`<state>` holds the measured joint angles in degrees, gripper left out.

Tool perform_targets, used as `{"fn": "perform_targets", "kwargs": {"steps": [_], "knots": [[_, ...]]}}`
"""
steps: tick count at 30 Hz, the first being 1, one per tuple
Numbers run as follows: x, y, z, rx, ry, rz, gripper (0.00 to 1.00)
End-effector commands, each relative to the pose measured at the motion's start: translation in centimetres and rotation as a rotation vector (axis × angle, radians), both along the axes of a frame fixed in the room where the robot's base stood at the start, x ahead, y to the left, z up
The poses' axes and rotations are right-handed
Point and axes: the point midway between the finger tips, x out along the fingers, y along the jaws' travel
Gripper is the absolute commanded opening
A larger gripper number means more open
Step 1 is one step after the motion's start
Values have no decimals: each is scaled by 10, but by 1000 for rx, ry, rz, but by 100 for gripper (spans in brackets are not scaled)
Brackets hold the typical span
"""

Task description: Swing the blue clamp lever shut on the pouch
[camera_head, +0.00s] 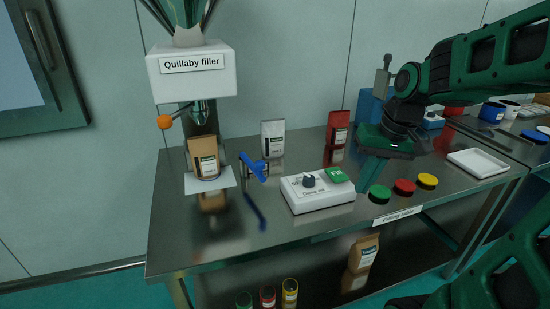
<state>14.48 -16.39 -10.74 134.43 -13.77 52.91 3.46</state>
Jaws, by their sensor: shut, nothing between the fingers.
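The blue clamp lever (257,170) stands out to the right of the filler's small platform, apart from the pouch. The brown pouch (204,158) with a dark label stands upright on the white platform (224,182), under the nozzle of the white Quillaby filler (190,86). My gripper (369,199) is shut and empty. It points down over the right part of the table, just right of the control box and well to the right of the lever. Its fingertips are small and partly hard to make out.
A white control box (320,200) with a dark knob and green button lies between lever and gripper. Green (380,194), red (404,187) and yellow (427,181) lids lie near the front edge. White (272,139) and red (338,127) pouches stand behind. A white tray (478,163) is at right.

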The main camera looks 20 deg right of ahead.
Motion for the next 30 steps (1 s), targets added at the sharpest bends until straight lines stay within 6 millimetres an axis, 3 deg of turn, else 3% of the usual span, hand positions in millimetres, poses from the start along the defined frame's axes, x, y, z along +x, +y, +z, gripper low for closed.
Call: {"fn": "perform_targets", "kwargs": {"steps": [1, 3, 6, 9, 12, 18, 30], "knots": [[32, 4, 5, 24, -35, 48, 0], [72, 14, 15, 61, -96, 123, 0], [120, 30, 27, 118, -174, 221, 0], [154, 45, 37, 172, -236, 300, 0], [175, 56, 43, 214, -278, 358, 0], [191, 66, 50, 250, -313, 407, 0], [192, 69, 47, 252, -313, 409, 0]]}}
